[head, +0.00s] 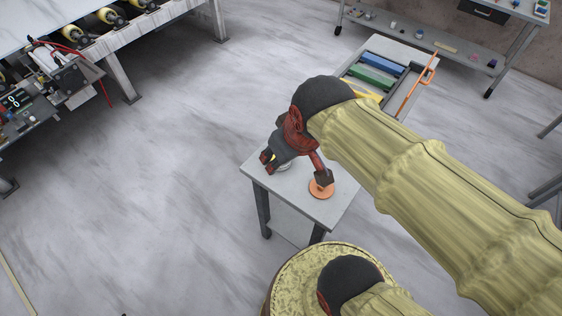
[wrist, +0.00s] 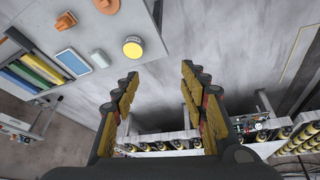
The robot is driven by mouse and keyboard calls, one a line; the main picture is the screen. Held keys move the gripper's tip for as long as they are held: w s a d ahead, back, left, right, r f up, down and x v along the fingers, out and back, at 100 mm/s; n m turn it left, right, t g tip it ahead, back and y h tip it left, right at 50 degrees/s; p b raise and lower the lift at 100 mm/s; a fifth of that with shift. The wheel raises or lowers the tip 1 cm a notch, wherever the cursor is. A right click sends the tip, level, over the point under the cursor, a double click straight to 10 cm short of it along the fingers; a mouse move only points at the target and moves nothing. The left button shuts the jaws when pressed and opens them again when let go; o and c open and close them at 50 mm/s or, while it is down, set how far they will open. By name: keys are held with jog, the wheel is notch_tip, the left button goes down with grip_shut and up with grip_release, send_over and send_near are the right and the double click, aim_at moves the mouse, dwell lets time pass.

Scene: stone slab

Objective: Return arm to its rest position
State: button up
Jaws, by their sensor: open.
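My gripper (head: 296,170) is dark grey and red in the head view, above a small grey table (head: 287,192). In the wrist view its fingers with yellow pads (wrist: 160,74) are spread apart with nothing between them. An orange disc (head: 321,191) lies on the table beside one fingertip in the head view; I cannot tell the height gap. My arm hides part of the table in the head view.
Behind the table is a tray with blue and green bars (head: 373,70) and an orange handle (head: 416,90). A roller conveyor (head: 110,15) stands at the upper left, a shelved bench (head: 440,45) at the upper right. The floor left of the table is clear.

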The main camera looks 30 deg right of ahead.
jog(key=shift+s+a+r+m+t, duration=0.15)
jog(key=shift+s+a+r, duration=0.3)
jog(key=shift+s+a, duration=0.15)
jog(key=shift+s+a+r+m+t, duration=0.15)
jog(key=shift+s+a+r, duration=0.3)
jog(key=shift+s, duration=0.25)
